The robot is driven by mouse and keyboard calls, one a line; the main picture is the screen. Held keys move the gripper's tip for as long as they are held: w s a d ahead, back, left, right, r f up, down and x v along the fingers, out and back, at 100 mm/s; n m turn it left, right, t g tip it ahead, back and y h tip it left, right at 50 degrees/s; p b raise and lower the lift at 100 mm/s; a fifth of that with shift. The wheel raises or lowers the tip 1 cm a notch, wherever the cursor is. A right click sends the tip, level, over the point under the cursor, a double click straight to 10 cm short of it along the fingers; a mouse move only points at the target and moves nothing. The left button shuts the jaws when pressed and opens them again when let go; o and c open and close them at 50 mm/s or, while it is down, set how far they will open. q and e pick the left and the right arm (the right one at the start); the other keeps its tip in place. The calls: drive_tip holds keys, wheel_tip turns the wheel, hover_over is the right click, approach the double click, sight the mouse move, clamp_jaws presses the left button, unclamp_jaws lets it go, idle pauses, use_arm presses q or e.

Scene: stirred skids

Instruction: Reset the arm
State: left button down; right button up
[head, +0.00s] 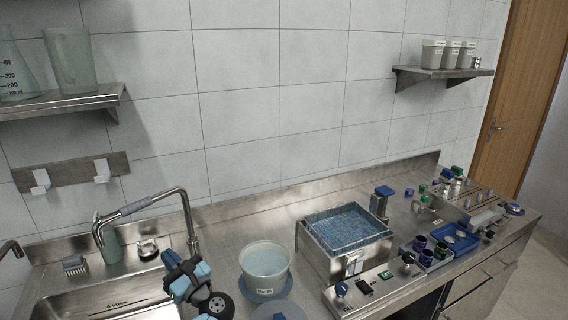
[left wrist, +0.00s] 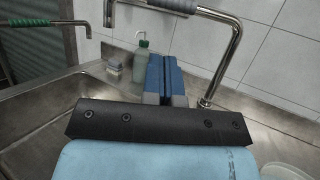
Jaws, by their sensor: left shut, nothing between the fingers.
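My left gripper (head: 171,258) is in the lower left of the head view, above the counter between the sink and the white tub. Its blue fingers are pressed together with nothing between them. In the left wrist view the closed blue fingers (left wrist: 163,76) point away from the camera, toward the back of the sink. They appear in front of the faucet and beside a green bottle in that picture. I cannot tell how far they are from the faucet. My right gripper is not in view.
The faucet (head: 188,217) arches over the sink (head: 100,303). A white tub (head: 265,272) stands just right of my gripper. A metal bath with a blue rack (head: 318,263) is farther right. A green bottle (left wrist: 140,65) stands behind the sink. Open counter lies behind the tub.

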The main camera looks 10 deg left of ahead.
use_arm(q)
drive_tip(key=s+f+n+g+h, duration=0.4)
drive_tip(key=s+f+n+h, duration=0.65)
drive_tip(key=s+f, duration=0.4)
drive_tip(key=s+d+r+n+g+h, duration=0.1)
drive_tip(key=s+d+n+h, duration=0.4)
drive_tip(key=s, duration=0.4)
drive_tip(key=s+d+r+n+g+h, duration=0.1)
drive_tip(key=s+d+n+h, duration=0.4)
drive_tip(key=s, duration=0.4)
drive_tip(key=w+d+f+t+h+p, duration=0.1)
drive_tip(key=w+d+f+t, duration=0.1)
drive_tip(key=f, duration=0.3)
drive_tip(key=w+d+f+t+h+p, duration=0.1)
drive_tip(key=w+d+f+t+p, duration=0.1)
drive_tip(key=w+d+f+t, duration=0.1)
wheel_tip(320, 180, down, 2)
drive_tip(key=shift+w+d+t, duration=0.25)
drive_tip(key=shift+w+t, duration=0.3)
drive_tip(key=shift+t, duration=0.45)
drive_tip(key=shift+m+h, duration=0.25)
